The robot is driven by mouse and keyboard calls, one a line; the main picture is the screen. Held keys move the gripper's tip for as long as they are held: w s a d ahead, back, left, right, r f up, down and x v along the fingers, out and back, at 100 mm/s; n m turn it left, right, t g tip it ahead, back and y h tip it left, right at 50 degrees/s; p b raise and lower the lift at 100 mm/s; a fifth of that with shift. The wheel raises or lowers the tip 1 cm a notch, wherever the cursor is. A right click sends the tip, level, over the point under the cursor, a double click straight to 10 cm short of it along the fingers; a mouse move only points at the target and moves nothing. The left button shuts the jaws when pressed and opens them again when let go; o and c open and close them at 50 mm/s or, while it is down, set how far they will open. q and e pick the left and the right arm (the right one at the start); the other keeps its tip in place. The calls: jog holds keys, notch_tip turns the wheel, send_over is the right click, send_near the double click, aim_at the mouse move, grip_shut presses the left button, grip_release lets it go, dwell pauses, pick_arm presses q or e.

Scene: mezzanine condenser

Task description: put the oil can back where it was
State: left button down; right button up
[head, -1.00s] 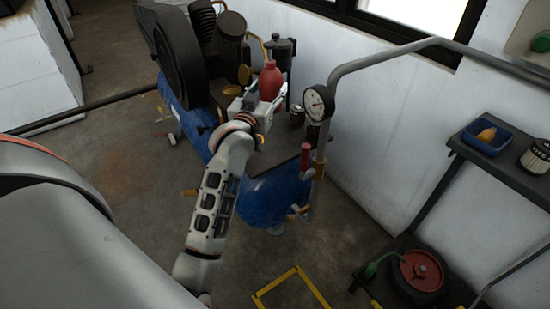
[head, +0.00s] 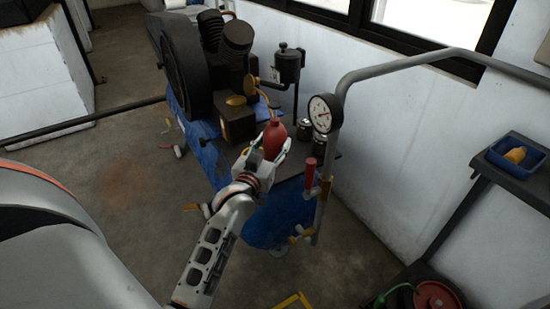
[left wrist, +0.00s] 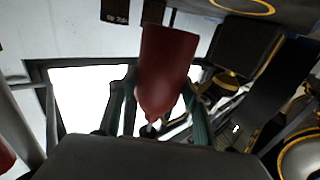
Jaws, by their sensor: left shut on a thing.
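The red oil can (head: 274,141), with a thin spout pointing up, is in my left gripper (head: 268,158). It looks upright in the head view, over or beside the dark deck of the blue compressor (head: 268,222). I cannot tell whether its base touches the deck. In the left wrist view the can (left wrist: 166,70) fills the middle, between the two fingers. The gripper hides part of the can's lower side. My right gripper is not in view.
A pressure gauge (head: 324,113) on a grey pipe rail (head: 345,85) and a red-handled valve (head: 310,174) stand close to the right. Small dark jars (head: 305,128) sit behind. The compressor pump (head: 238,45) stands farther back. A blue bin (head: 517,155) rests on a shelf.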

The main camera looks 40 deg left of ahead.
aim_at(273, 157)
pick_arm(q)
notch_tip(273, 157, down, 5)
jog(key=shift+r+b, duration=0.1)
jog(key=shift+b, duration=0.65)
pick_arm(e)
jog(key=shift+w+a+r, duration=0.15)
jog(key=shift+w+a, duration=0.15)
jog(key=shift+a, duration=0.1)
pick_arm(q)
jog(key=c, duration=1)
grip_release()
jog(key=shift+f, duration=0.3)
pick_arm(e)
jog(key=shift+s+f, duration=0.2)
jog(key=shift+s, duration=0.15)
